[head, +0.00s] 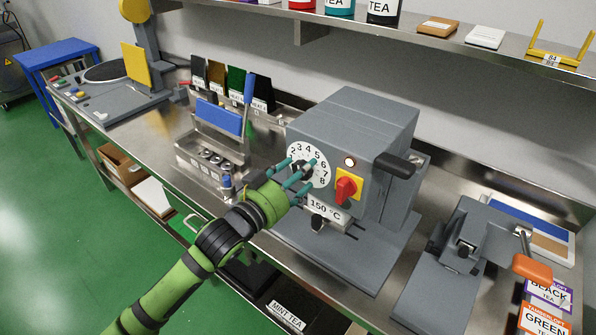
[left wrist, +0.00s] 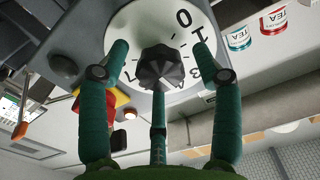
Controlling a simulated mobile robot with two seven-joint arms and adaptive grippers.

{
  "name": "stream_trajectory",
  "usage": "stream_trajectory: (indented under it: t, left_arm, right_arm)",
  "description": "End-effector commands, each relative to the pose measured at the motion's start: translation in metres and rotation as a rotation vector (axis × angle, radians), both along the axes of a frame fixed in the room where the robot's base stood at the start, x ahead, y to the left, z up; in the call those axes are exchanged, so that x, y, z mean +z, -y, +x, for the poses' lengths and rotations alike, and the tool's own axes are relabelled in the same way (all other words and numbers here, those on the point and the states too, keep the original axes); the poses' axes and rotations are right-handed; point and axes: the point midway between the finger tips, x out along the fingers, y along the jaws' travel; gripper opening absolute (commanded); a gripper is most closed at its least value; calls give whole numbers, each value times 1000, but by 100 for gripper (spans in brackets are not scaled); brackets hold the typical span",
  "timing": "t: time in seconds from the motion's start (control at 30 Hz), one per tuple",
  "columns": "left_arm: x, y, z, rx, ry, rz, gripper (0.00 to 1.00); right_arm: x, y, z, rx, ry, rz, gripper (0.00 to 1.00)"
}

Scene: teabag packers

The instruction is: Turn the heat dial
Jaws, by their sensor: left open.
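The heat dial (head: 318,157) is a white disc with black numbers on the front of a grey machine (head: 347,120). Its dark knob (left wrist: 160,68) shows in the left wrist view, at the middle of the disc. My left gripper (head: 290,170) is at the dial, with its teal fingers spread around the knob. In the left wrist view the left gripper (left wrist: 160,75) is open, with a finger on each side of the knob and a third below it. I cannot tell whether any finger touches it. The right gripper is not in view.
A red switch on a yellow plate (head: 354,183) and a lit lamp (head: 350,162) are right of the dial. A "150 °C" label (head: 325,207) is below. A black handle (head: 396,165) juts out at the right.

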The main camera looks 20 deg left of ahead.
Motion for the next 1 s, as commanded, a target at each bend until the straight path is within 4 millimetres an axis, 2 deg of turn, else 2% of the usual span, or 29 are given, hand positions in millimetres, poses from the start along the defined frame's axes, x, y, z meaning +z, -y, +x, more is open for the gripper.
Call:
stream_trajectory:
  t: [0.1, 0.23, 0.27, 0.5, 0.63, 0.87, 0.9, 0.93, 1.0]
  left_arm:
    - [0, 0, 0, 0, 0, 0, 65]
    - [0, 0, 0, 0, 0, 0, 13]
    - [0, 0, 0, 0, 0, -1, 9]
    - [2, 0, 0, 1, 13, 39, 9]
    - [2, 0, 0, 1, 49, 141, 9]
    - [0, 0, 0, 1, 55, 147, 9]
    - [0, 0, 0, 1, 55, 147, 53]
    - [0, 0, 0, 1, 55, 147, 65]
    - [0, 0, 0, 1, 54, 146, 65]
  right_arm:
    - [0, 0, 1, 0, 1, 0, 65]
    - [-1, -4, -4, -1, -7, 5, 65]
    - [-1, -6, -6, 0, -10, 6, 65]
    - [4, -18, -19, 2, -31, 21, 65]
    - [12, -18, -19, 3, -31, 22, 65]
    - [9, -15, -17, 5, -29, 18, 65]
    - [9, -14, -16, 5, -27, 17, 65]
    - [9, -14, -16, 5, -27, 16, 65]
    - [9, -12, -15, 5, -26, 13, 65]
